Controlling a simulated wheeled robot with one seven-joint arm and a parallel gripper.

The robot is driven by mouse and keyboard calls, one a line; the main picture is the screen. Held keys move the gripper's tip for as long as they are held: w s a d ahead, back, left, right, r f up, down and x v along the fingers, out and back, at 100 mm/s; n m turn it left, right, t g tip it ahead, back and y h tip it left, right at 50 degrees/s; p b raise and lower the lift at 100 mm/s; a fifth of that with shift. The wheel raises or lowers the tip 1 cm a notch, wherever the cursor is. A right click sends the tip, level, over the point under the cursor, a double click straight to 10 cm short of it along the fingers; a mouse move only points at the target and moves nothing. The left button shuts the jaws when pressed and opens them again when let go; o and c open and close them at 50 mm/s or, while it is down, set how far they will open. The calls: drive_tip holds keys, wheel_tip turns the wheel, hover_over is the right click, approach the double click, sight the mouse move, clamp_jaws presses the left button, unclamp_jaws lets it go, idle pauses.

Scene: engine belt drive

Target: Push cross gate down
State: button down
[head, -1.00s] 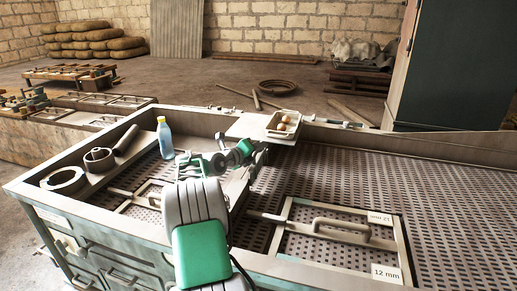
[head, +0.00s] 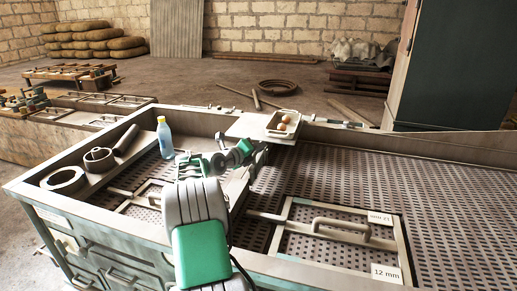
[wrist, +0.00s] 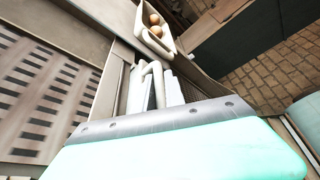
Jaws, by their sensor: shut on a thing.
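My gripper (head: 256,160) is at the end of my arm, at the far end of the divider between the two perforated bays. In the wrist view its pale fingers (wrist: 158,92) are shut on a slim light-coloured handle-like piece (wrist: 136,85), which I take to be part of the cross gate. The gate's panel is mostly hidden behind my arm and gripper. I cannot tell how far down it sits.
A tray with eggs (head: 283,124) stands on a pale board (head: 250,126) just beyond the gripper. A blue bottle (head: 165,138) stands to the left. A framed hatch with a handle (head: 340,231) lies in the right bay, whose perforated floor (head: 400,175) is otherwise clear.

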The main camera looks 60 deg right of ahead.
sight(260, 154)
idle(0.4)
wheel_tip(260, 154, down, 2)
drive_tip(key=b, duration=0.5)
drive_tip(key=shift+f+b, duration=0.2)
drive_tip(key=shift+b, duration=0.1)
drive_tip(key=b, duration=0.3)
drive_tip(key=shift+f, duration=0.35)
drive_tip(key=c, duration=1.7)
unclamp_jaws()
drive_tip(key=shift+a, duration=0.1)
drive_tip(key=b+v, duration=0.3)
drive_tip(key=v, duration=0.5)
drive_tip(key=shift+r, duration=0.2)
